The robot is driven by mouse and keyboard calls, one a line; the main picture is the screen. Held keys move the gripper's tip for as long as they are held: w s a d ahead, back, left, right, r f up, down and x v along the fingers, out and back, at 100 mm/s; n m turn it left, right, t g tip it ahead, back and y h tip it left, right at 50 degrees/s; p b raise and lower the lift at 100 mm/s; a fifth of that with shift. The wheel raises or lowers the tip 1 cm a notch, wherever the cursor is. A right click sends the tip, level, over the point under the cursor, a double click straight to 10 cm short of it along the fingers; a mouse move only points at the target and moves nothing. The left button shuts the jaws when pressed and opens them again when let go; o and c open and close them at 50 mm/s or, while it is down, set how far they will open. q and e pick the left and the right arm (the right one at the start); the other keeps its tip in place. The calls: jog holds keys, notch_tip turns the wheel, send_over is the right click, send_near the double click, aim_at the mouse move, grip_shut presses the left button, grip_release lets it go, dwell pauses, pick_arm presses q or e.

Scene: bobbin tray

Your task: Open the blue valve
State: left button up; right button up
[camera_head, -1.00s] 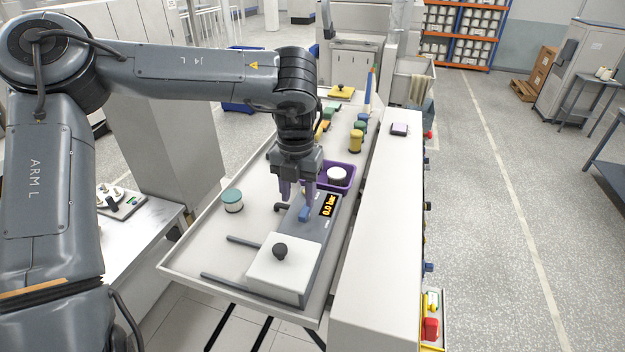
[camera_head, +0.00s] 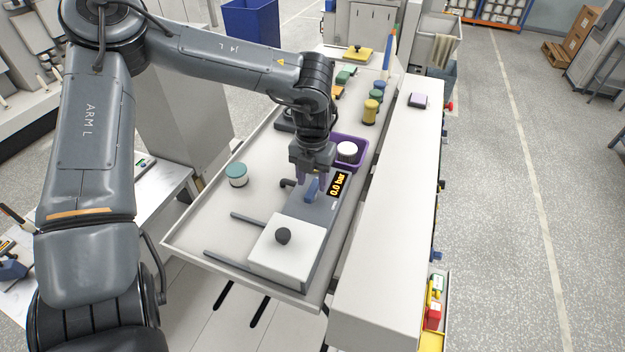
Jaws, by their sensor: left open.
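The blue valve (camera_head: 311,190) is a small blue lever on the grey panel of a device on the tray. The display (camera_head: 339,186) beside it reads 0.0 bar. My left gripper (camera_head: 312,181) points down at the valve, its purple fingers open and apart. In the picture the valve shows between and just below the fingertips. I cannot tell whether the fingers touch it. My right gripper is not in view.
The device's white box with a black knob (camera_head: 283,236) stands in front. A green-topped bobbin (camera_head: 237,175) is to the left. A purple bin (camera_head: 361,142) with a white-topped round piece is behind. A long pale cabinet (camera_head: 384,230) borders the tray on the right.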

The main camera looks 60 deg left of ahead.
pick_arm(q)
jog(key=shift+f, duration=1.15)
grip_shut()
